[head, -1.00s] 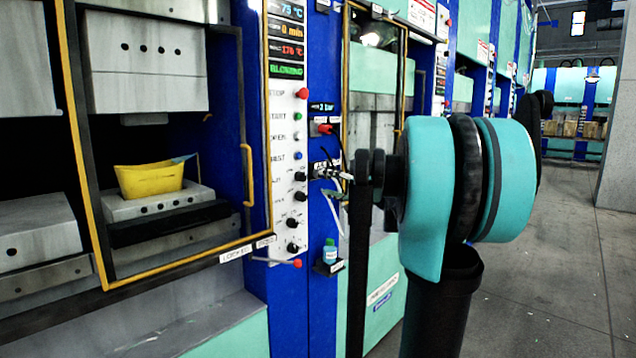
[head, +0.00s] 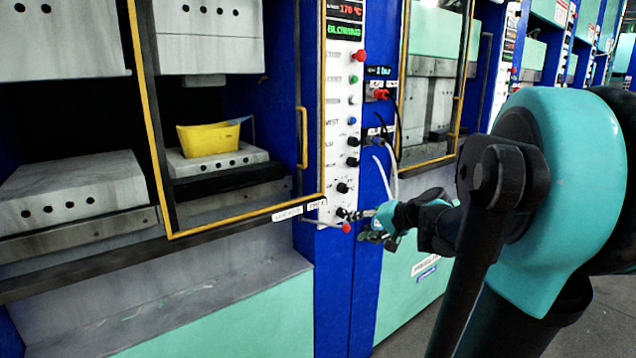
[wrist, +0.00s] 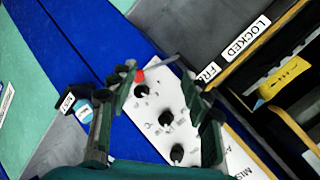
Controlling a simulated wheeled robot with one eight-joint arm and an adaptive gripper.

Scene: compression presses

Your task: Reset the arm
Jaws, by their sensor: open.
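My arm reaches in from the right in the head view. My gripper (head: 368,213) is in front of the lower end of the white control panel (head: 341,165), close to the bottom knobs and the red-tipped lever (head: 346,228). In the wrist view my gripper (wrist: 160,77) has its two fingers spread apart with nothing held between them. Black knobs (wrist: 166,118) and the lever's red tip (wrist: 140,75) show in the gap between the fingers. I cannot tell whether a finger touches the panel.
A yellow piece (head: 208,138) sits on the press's lower block behind a yellow-framed door (head: 148,120). "LOCKED" label (wrist: 247,36) is on the press edge. Another press door (head: 462,85) is right of the panel.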

